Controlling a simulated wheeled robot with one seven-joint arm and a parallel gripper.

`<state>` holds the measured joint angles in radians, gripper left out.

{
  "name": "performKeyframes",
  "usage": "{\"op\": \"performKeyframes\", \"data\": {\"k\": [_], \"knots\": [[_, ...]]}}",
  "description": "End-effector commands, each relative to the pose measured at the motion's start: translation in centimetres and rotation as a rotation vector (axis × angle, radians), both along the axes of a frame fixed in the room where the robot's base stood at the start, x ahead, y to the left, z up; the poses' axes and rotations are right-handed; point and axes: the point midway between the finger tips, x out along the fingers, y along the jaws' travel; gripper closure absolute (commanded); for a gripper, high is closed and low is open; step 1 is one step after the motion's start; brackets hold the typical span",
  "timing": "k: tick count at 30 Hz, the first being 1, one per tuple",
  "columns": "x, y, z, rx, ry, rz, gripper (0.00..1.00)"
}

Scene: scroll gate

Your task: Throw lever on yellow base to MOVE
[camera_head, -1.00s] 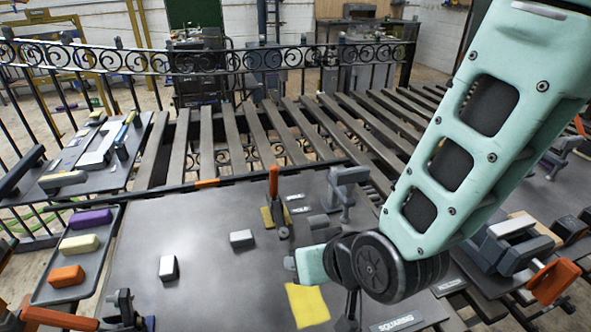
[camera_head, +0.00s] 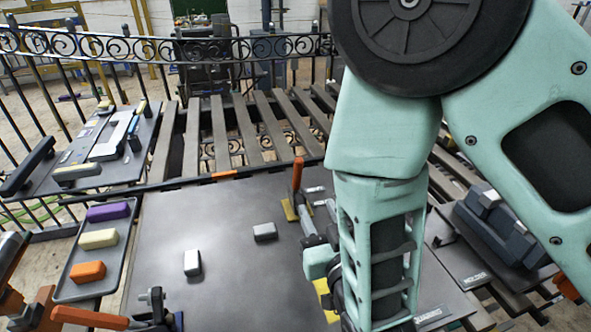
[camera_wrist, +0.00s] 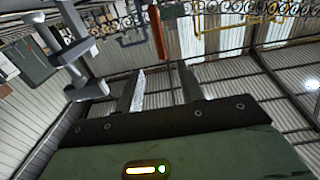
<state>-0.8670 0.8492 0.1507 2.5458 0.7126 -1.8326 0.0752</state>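The lever has an upright orange handle (camera_head: 298,174) above a yellow base (camera_head: 290,209), at the back middle of the dark table in the head view. Its orange handle also shows in the wrist view (camera_wrist: 157,35), upright beyond the fingers. Small white labels (camera_head: 316,189) lie beside the base; their words are too small to read. My gripper (camera_wrist: 160,92) is open, with two dark fingers apart and nothing visible between them. In the head view my arm stands just right of the lever and hides most of the gripper. Contact with the handle does not show.
A grey clamp-like fixture (camera_wrist: 75,50) stands left of the fingers in the wrist view. A tray (camera_head: 71,276) with coloured blocks sits left. An orange-handled clamp (camera_head: 90,318) stands at front left.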

Motion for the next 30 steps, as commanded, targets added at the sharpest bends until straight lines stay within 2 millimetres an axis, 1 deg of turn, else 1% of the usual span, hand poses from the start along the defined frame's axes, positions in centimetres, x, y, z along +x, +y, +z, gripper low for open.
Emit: {"op": "performKeyframes", "data": {"k": [1, 4, 21, 23, 30], "knots": [[0.5, 0.1, -0.5, 0.005, -0.005, -0.002, 0.62], [1.4, 0.3, -0.5, 0.004, -0.006, -0.001, 0.62], [4.1, 1.1, -0.5, 0.004, -0.005, 0.001, 0.62], [5.4, 1.4, 0.2, 0.000, -0.001, -0.002, 0.62], [10.2, 2.8, 0.3, -0.001, -0.002, -0.001, 0.62]]}}
